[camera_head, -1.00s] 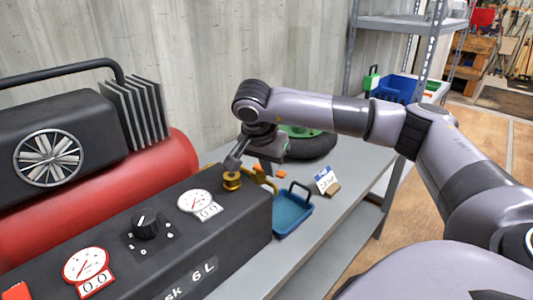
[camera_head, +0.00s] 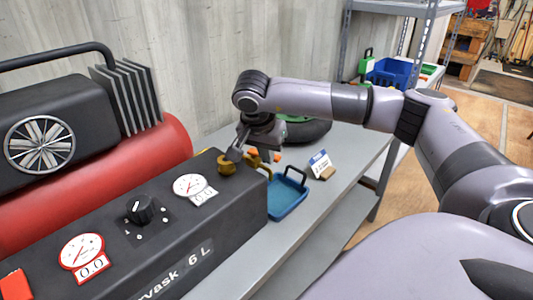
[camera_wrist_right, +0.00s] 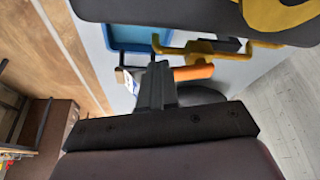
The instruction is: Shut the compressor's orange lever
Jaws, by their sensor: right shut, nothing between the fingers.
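The compressor (camera_head: 140,238) is a dark housing with a red tank at the left of the head view. Brass valve parts stick out at its right end, and they also show in the wrist view (camera_wrist_right: 225,50). The orange lever (camera_wrist_right: 193,72) lies beside my right fingers in the wrist view; whether they touch I cannot tell. In the head view it is mostly hidden behind my gripper. My right gripper (camera_head: 236,154) is shut and empty, pointing down by the round brass fitting (camera_head: 228,165) on the housing. My left gripper is not in view.
A blue tray (camera_head: 303,183) sits on the grey bench beside the compressor's right end. A small sign (camera_head: 320,163) stands right of it, and a dark and green round object (camera_head: 306,130) is behind. Bench in front of the tray is clear.

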